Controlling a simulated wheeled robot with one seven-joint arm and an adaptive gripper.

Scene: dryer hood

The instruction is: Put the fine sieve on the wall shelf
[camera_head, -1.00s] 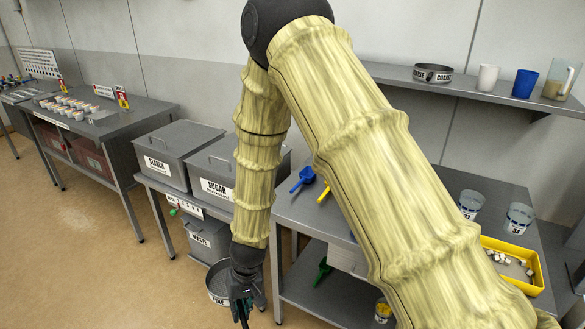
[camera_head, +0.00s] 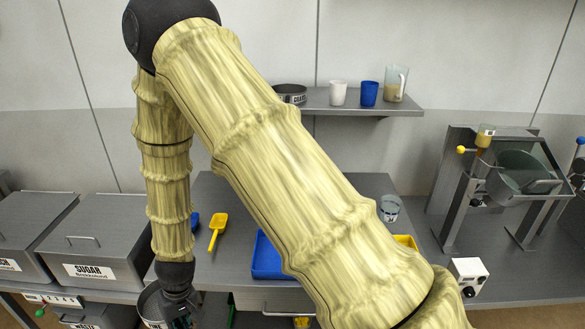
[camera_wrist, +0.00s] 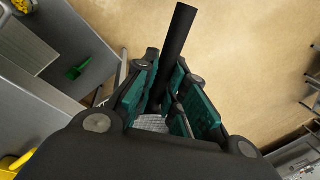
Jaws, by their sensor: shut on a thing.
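My gripper (camera_head: 178,302) hangs low at the lower left of the head view, in front of the work table. In the wrist view my gripper (camera_wrist: 163,92) is shut on the black handle (camera_wrist: 178,45) of a round metal sieve. The sieve (camera_head: 151,308) shows beside and behind the gripper, cut by the picture's bottom edge. A patch of its mesh (camera_wrist: 152,124) shows between the fingers; its label is not readable. The wall shelf (camera_head: 350,110) is at upper centre, well above the gripper.
A labelled coarse sieve (camera_head: 290,94), white cup (camera_head: 338,93), blue cup (camera_head: 369,93) and jug (camera_head: 396,83) stand on the shelf. My arm covers its left end. The sugar bin (camera_head: 97,245) is left of the gripper. A yellow scoop (camera_head: 217,232) lies on the table.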

